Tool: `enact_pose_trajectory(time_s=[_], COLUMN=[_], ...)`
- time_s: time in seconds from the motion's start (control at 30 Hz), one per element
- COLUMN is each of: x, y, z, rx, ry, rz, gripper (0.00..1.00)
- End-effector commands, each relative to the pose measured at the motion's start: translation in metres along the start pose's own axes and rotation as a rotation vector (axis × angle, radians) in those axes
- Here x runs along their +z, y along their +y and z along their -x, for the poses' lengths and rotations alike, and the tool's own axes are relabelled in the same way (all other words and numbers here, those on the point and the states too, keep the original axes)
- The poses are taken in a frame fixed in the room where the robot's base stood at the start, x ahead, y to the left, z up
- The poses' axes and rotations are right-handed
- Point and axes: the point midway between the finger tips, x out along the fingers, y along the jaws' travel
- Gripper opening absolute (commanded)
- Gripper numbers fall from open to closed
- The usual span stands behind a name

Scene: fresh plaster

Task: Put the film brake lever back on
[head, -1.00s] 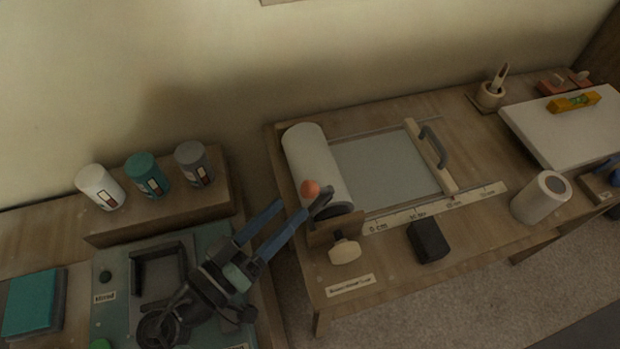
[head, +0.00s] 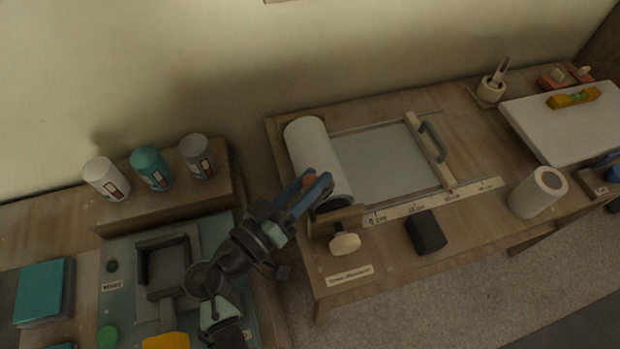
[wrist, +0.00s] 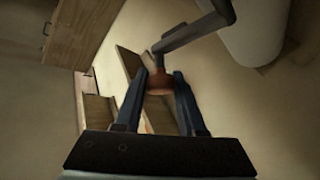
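The film brake lever has a dark arm and an orange-red knob (head: 309,183), at the near end of the white film roll (head: 312,150). In the wrist view the dark arm (wrist: 188,32) runs from the knob (wrist: 158,84) up to the right, towards a dark end piece by the roll. My gripper (head: 316,180) has its two blue fingers on either side of the knob and looks shut on it; they also flank it in the wrist view (wrist: 160,76). The fingers partly hide the knob and arm in the head view.
A wooden bracket (head: 337,220) with a cream knob (head: 345,243) stands just below the roll. A black block (head: 426,232) and a white cylinder (head: 537,193) stand farther right. Several paint cans stand on a wooden block (head: 172,207) at left.

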Motion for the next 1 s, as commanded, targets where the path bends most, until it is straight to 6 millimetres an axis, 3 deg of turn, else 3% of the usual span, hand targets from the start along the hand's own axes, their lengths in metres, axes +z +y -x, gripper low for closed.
enact_pose_trajectory(time_s=[0.03, 0.13, 0.17, 1.0], x=[-0.0001, -0.0001, -0.0001, -0.0002], y=[-0.0004, -0.0005, -0.0005, -0.0011], z=[0.0003, 0.0004, 0.0004, 0.0009], rx=[-0.001, -0.002, -0.002, -0.004], ry=[0.0, 0.001, 0.001, 0.001], rz=[0.0, 0.0, 0.0, 0.0], gripper=[0.2, 0.02, 0.0, 0.0])
